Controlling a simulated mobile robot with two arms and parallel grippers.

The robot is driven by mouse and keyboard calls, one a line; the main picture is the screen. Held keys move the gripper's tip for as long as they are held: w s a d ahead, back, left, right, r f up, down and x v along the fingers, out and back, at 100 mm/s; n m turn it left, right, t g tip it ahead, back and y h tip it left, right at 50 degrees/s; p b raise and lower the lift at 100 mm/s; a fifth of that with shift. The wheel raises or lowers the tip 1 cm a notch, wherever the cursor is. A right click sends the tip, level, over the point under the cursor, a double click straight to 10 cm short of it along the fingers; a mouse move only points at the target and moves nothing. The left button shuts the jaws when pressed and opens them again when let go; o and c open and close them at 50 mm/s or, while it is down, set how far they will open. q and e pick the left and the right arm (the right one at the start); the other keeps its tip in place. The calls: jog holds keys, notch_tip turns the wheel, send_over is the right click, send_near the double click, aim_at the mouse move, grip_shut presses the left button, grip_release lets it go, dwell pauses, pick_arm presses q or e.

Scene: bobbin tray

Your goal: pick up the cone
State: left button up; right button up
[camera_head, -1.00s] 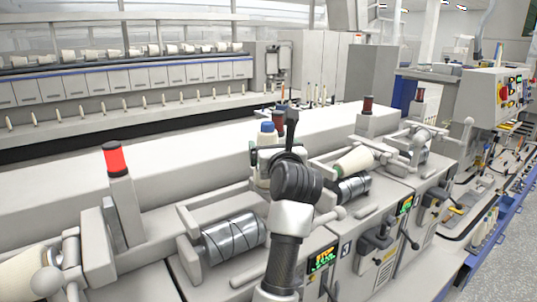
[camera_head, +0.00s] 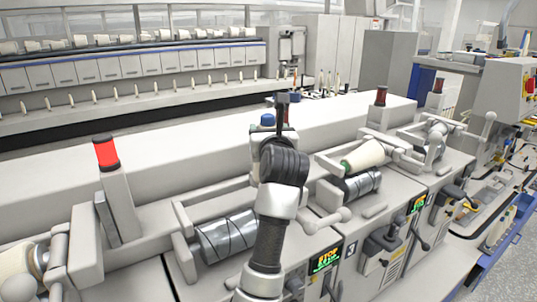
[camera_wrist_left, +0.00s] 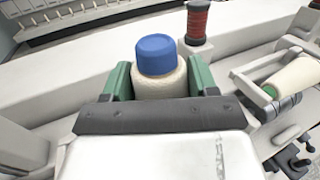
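The cone (camera_wrist_left: 158,88) is pale with a blue top and stands upright between the two green fingers of my left gripper (camera_wrist_left: 160,84) in the left wrist view. Both fingers appear to touch its sides, with no gap visible. Its lower part is hidden behind the gripper's dark front plate. In the head view only the blue top of the cone (camera_head: 267,119) shows clearly; my wrist hides most of the rest. Whether its base rests on anything is hidden. My right gripper is in neither view.
A red-and-black lamp post (camera_head: 106,153) stands at the left. A grooved drum (camera_head: 228,236) is left of my arm, and another pale cone (camera_head: 364,154) lies over a drum at the right. The long machine top is largely clear.

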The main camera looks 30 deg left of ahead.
pick_arm(q)
jog(key=shift+w+f, duration=0.1)
jog(key=shift+w, duration=0.05)
jog(key=shift+c, duration=1.2)
jog(key=c, duration=0.4)
jog(key=shift+c, duration=0.2)
notch_tip(320, 180, up, 12)
jog(key=shift+f, duration=0.2)
